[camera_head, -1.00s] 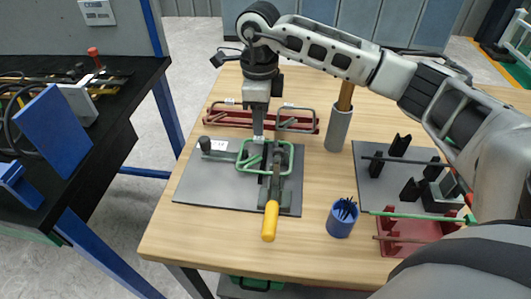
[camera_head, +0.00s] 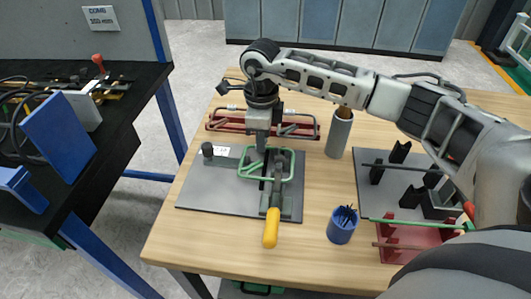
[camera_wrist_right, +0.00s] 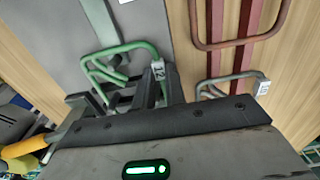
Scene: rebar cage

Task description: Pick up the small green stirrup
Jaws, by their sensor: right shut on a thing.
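The small green stirrup (camera_head: 292,166) is a rounded rectangular loop at the bending fixture on a grey plate (camera_head: 205,192). My right gripper (camera_head: 262,148) reaches down from above at its far side. In the wrist view the green stirrup (camera_wrist_right: 118,49) runs up to the fingers (camera_wrist_right: 152,92) of my right gripper, beside a small white tag. The fingers are shut on its bar; the contact itself is partly hidden. I cannot tell whether the stirrup is clear of the fixture. My left gripper is in no view.
A yellow-handled lever (camera_head: 271,228) points toward me from the fixture. A red rack with grey stirrups (camera_head: 228,122) stands just behind. A blue cup (camera_head: 342,226), a grey cylinder (camera_head: 340,134) and a second plate with black blocks (camera_head: 378,203) lie to the right.

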